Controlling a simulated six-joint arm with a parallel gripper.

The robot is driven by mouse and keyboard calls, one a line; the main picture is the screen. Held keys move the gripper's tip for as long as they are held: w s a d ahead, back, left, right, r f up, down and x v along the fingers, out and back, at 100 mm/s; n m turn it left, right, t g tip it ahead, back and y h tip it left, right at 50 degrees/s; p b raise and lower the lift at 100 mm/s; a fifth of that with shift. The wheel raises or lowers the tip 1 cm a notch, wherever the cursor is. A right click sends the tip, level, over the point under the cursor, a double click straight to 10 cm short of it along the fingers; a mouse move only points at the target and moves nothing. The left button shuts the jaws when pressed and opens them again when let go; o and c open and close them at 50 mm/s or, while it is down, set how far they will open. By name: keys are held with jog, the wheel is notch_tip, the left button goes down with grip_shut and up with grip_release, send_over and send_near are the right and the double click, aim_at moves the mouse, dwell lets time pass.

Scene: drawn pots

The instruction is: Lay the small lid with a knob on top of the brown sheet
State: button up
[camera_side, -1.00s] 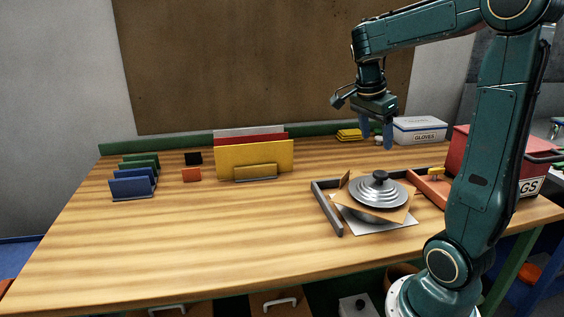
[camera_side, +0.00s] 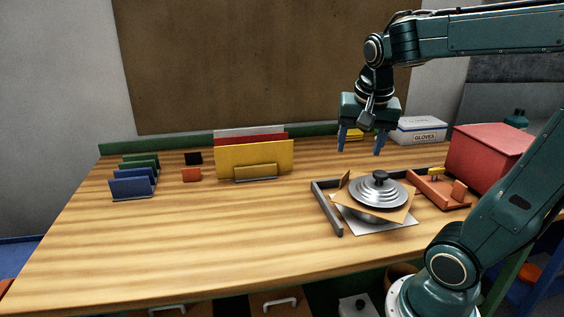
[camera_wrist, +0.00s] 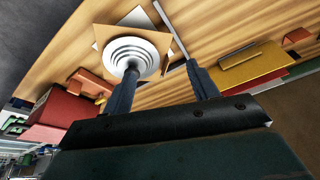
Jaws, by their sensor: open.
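The small lid (camera_side: 380,189) is a grey stepped disc with a dark knob on top. It lies on the brown sheet (camera_side: 401,213), whose corners show around it. The lid also shows in the wrist view (camera_wrist: 131,57), with the brown sheet (camera_wrist: 101,34) around it. A grey bowl-like shape and a pale sheet are partly seen beneath the brown sheet. My gripper (camera_side: 361,152) is open and empty, above and behind the lid, apart from it. In the wrist view my gripper (camera_wrist: 163,76) has its fingers apart, one overlapping the knob in the picture.
A dark angled bar (camera_side: 328,211) borders the stack on the left and back. An orange tray (camera_side: 437,193) and a red box (camera_side: 488,154) stand to the right. A glove box (camera_side: 420,131) is at the back. Coloured boards (camera_side: 254,161) stand left of it. The front left table is clear.

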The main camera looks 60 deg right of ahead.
jog(key=s+a+f+n+t+y, duration=0.1)
jog(key=s+a+n+t+y, duration=0.2)
jog(key=a+n, duration=0.9)
jog(key=shift+s+a+f+n+t, duration=0.2)
jog(key=shift+s+a+n+t, duration=0.25)
jog(key=shift+s, duration=0.3)
jog(key=shift+d, duration=0.15)
